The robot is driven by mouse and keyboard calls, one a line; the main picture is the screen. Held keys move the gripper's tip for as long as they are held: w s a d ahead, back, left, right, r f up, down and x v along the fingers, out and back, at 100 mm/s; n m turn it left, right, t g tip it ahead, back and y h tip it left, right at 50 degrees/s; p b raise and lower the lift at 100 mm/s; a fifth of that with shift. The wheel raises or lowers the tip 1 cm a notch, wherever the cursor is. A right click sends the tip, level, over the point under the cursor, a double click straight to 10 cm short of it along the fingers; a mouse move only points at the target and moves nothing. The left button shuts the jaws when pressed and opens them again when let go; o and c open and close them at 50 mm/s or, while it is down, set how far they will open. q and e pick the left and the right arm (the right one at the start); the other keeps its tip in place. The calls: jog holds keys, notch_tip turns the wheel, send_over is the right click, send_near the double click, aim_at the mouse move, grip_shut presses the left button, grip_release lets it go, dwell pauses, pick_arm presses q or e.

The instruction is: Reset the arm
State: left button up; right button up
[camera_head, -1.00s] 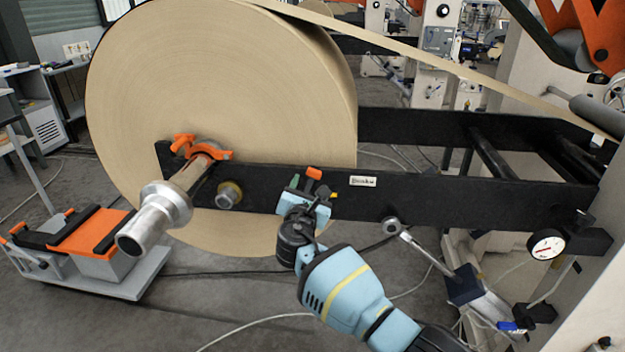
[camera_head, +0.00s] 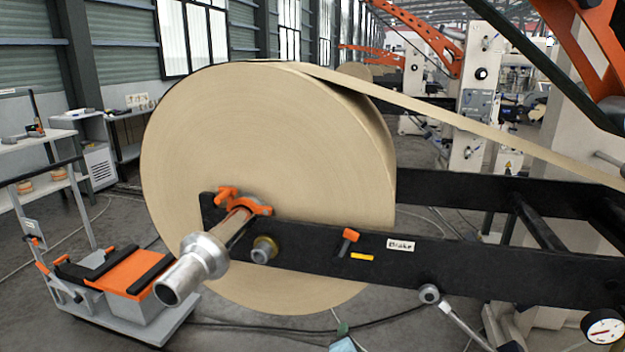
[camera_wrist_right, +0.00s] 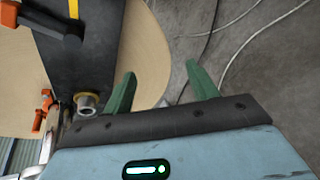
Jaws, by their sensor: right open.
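My right gripper (camera_wrist_right: 162,68) is open and empty in the right wrist view, its two green fingers apart over the grey floor. In the head view only the top of it (camera_head: 343,342) shows at the bottom edge, below the black beam (camera_head: 480,262). The brake lever (camera_head: 347,240) with its orange handle is on the beam above a yellow strip, apart from the gripper. My left arm is not in view.
The large kraft roll (camera_head: 270,140) sits on a metal shaft (camera_head: 190,265) with an orange clamp (camera_head: 240,203). An orange-topped cart (camera_head: 130,272) stands at left. A rod (camera_head: 455,318) and gauge (camera_head: 603,328) are at lower right. Cables cross the floor.

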jog(key=s+d+f+m+g+y, duration=0.1)
jog(key=s+d+f+m+g, duration=0.1)
jog(key=s+f+m, duration=0.6)
jog(key=s+d+f+m+g+y, duration=0.15)
jog(key=s+f, duration=0.45)
jog(key=s, duration=0.6)
jog(key=s+d+m, duration=0.2)
jog(key=s+m, duration=0.1)
jog(key=s, duration=0.4)
jog(key=s+d+m+y, duration=0.1)
jog(key=s+m, duration=0.3)
jog(key=s, duration=0.4)
jog(key=s+d+m+g, duration=0.1)
jog(key=s+d+m, duration=0.3)
jog(key=s, duration=0.4)
jog(key=shift+f, duration=0.1)
